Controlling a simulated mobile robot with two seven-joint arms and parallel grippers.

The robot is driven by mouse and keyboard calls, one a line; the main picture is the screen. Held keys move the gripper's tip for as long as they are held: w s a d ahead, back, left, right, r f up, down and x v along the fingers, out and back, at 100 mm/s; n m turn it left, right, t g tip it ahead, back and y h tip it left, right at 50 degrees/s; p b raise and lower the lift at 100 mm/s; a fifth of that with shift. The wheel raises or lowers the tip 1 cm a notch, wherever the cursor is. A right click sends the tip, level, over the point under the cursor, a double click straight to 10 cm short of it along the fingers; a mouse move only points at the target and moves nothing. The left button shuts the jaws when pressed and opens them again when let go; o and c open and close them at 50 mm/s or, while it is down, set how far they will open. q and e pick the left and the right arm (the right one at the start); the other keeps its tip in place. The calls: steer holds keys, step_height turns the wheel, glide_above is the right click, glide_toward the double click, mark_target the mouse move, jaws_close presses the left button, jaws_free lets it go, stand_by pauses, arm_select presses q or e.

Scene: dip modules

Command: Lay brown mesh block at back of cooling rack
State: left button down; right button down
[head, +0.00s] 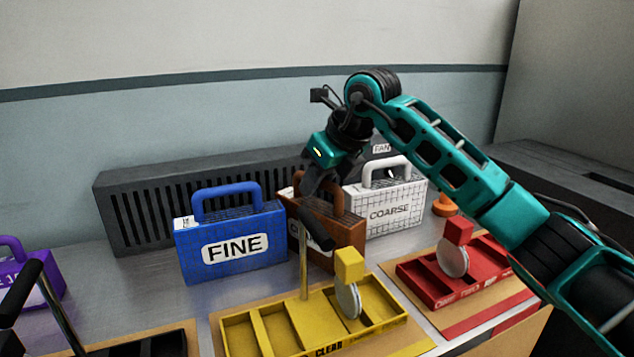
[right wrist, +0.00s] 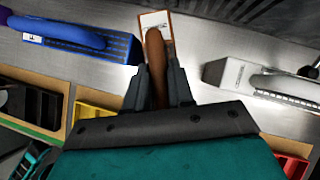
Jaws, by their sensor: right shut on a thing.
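The brown mesh block (head: 343,232) stands upright between a blue block and a white block, in front of a dark slatted unit that may be the cooling rack (head: 143,218). My right gripper (head: 312,187) reaches down from above and is shut on the brown block's handle. In the right wrist view the brown handle (right wrist: 155,60) lies between the two fingers (right wrist: 155,85). The block's label is partly hidden by a black lever grip. I cannot tell whether the block touches the counter. My left gripper is not in view.
The blue FINE block (head: 232,245) stands close on the left, the white COARSE block (head: 390,205) close on the right. A yellow tray (head: 265,335) with a lever is in front, a red tray (head: 440,290) front right. A purple block (head: 40,280) is far left.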

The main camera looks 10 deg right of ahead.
steer(key=c, duration=1)
jaws_free()
steer(key=p+v, duration=0.1)
steer(key=v, duration=1.1)
steer(key=shift+s, duration=0.1)
